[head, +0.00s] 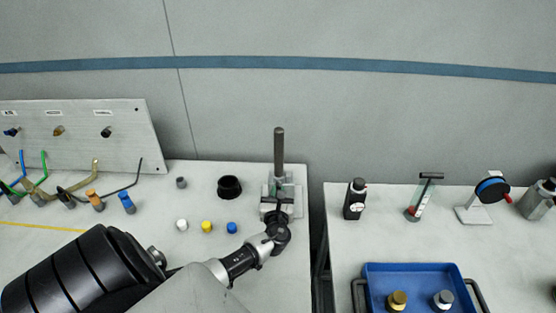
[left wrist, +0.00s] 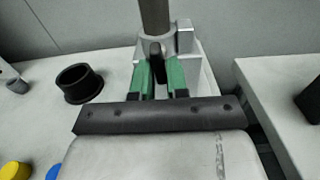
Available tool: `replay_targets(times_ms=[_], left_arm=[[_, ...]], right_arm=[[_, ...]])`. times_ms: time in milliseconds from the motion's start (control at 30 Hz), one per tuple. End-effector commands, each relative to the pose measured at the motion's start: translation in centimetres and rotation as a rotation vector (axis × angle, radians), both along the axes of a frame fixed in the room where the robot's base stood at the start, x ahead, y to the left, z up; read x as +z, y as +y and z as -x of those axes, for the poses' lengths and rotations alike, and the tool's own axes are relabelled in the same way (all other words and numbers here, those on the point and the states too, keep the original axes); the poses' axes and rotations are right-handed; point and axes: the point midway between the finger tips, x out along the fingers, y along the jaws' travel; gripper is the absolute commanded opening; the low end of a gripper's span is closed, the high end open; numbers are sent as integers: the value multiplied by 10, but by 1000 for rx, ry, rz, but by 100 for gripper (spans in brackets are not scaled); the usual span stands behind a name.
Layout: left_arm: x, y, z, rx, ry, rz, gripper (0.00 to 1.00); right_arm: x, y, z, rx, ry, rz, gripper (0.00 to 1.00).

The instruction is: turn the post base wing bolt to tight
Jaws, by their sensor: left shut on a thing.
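The post (head: 279,150) is a dark upright rod in a pale grey base (head: 267,190) near the right edge of the left table. It also shows in the left wrist view (left wrist: 154,18), with its light base (left wrist: 184,38) behind my fingers. The wing bolt (left wrist: 155,54) is a small dark upright piece at the front of the base. My left gripper (left wrist: 160,76) has green finger pads on both sides of the wing bolt and is shut on it. In the head view my left gripper (head: 278,205) reaches the base from the front. My right gripper is not in view.
A black ring (head: 229,187) stands left of the post, with white, yellow (head: 207,227) and blue caps nearby. A gap separates the right table, which holds a black bottle (head: 355,199) and a blue tray (head: 368,268). A panel with hoses (head: 80,130) stands far left.

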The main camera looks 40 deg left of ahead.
Motion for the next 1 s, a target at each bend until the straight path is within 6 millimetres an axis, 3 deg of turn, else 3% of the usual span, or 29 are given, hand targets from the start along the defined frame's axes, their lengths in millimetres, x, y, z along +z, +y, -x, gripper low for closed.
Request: replay_targets(times_ms=[33, 67, 100, 200, 567, 1000], left_arm=[[-1, 0, 0, -1, 3, 1, 0], [-1, 0, 0, -1, 3, 1, 19], [-1, 0, 0, -1, 2, 2, 25], [-1, 0, 0, 0, 2, 1, 36], [-2, -6, 6, -2, 2, 1, 36], [-3, -57, 68, -2, 3, 3, 36]], right_arm=[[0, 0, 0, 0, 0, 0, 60], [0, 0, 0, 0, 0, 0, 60], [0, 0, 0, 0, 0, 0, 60], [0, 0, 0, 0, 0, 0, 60], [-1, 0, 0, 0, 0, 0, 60], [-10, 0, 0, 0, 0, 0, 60]])
